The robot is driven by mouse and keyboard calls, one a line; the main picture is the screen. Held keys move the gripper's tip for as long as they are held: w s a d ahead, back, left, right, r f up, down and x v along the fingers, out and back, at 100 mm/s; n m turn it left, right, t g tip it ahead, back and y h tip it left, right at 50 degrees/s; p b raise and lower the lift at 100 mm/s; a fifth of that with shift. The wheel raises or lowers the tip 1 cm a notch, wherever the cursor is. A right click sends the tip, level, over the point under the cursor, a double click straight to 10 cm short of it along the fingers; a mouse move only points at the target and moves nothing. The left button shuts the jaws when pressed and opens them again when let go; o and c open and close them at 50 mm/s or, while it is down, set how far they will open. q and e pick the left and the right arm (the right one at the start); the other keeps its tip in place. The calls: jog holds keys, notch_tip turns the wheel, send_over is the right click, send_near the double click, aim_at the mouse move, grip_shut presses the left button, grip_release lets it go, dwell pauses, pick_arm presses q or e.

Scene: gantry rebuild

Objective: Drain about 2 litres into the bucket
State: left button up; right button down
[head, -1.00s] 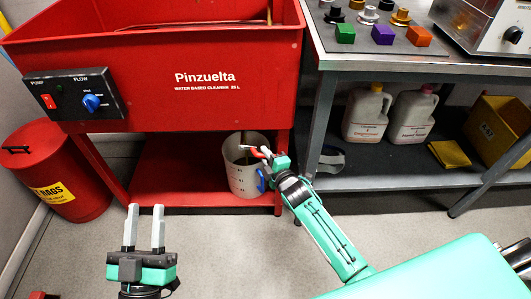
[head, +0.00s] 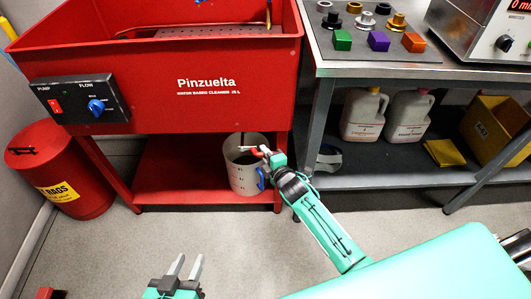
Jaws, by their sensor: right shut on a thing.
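The bucket (head: 240,182), pale with graduation marks and a blue grip, stands upright on the lower shelf of the red parts washer (head: 160,80). A dark vertical line, pipe or liquid, shows above its mouth; I cannot tell which. A red lever (head: 256,150) sits at the bucket's upper right, under the washer. My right gripper (head: 266,155) is at this lever, shut on it as far as I can see; its fingertips are small and partly hidden. The level in the bucket is not readable. My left gripper (head: 185,267) is open and empty over the floor at the bottom.
The washer's control box (head: 80,105) has a red switch and blue knob. A red rags bin (head: 60,170) stands at left. A grey bench (head: 400,70) at right holds coloured blocks and a machine, with jugs (head: 362,115) and a box below. The floor between is clear.

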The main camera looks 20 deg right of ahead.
jog(key=c, duration=1.4)
grip_release()
